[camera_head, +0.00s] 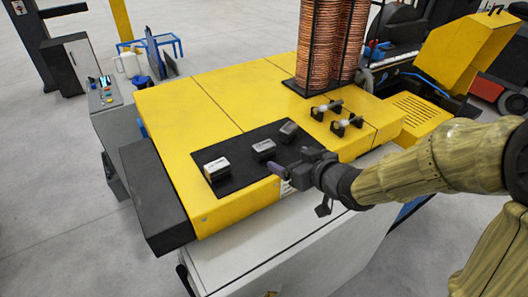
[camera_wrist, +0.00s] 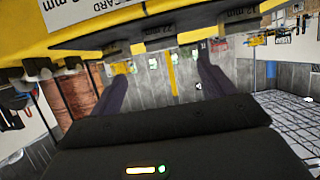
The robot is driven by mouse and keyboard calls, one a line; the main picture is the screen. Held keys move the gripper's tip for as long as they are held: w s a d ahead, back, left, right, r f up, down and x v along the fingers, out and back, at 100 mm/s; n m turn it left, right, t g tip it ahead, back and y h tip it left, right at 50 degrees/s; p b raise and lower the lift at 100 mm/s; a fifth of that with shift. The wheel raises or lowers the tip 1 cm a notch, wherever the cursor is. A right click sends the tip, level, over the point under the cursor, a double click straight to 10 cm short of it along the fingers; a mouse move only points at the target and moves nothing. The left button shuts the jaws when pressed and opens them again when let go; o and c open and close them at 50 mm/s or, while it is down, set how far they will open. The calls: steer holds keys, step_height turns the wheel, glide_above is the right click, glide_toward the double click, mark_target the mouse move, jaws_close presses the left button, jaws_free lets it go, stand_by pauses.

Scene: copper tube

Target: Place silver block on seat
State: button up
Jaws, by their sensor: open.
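Three small grey, silver-looking blocks stand apart in a row on a black mat (camera_head: 238,178) on the yellow machine top: a left block (camera_head: 217,169), a middle block (camera_head: 263,149) and a darker right block (camera_head: 288,131). I cannot tell which one the task means, nor which part is the seat. My gripper (camera_head: 280,171) is open at the mat's front edge, just in front of the middle block. In the wrist view its two dark fingers (camera_wrist: 163,85) are spread, with nothing held between them.
Two black fixtures with silvery parts, one at the back (camera_head: 325,110) and one nearer (camera_head: 346,124), stand right of the mat. Tall copper coils (camera_head: 320,45) in a black rack rise behind. A black box (camera_head: 155,195) is at the machine's left end. The yellow top left of the mat is clear.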

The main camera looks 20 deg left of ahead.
mark_target(266, 147)
steer(key=x, duration=0.8)
steer(key=shift+p, duration=0.35)
steer(key=shift+w+a+p, duration=0.35)
steer(key=shift+a+p, duration=0.15)
steer(key=shift+a, duration=0.05)
steer(key=p+x, duration=0.1)
steer(key=x, duration=0.2)
steer(key=shift+a, duration=0.15)
steer(key=shift+w+a+f+p, duration=0.2)
steer(key=shift+w+a+p, duration=0.05)
steer(key=shift+w+p, duration=0.1)
steer(key=shift+s, duration=0.1)
steer(key=shift+c, duration=0.2)
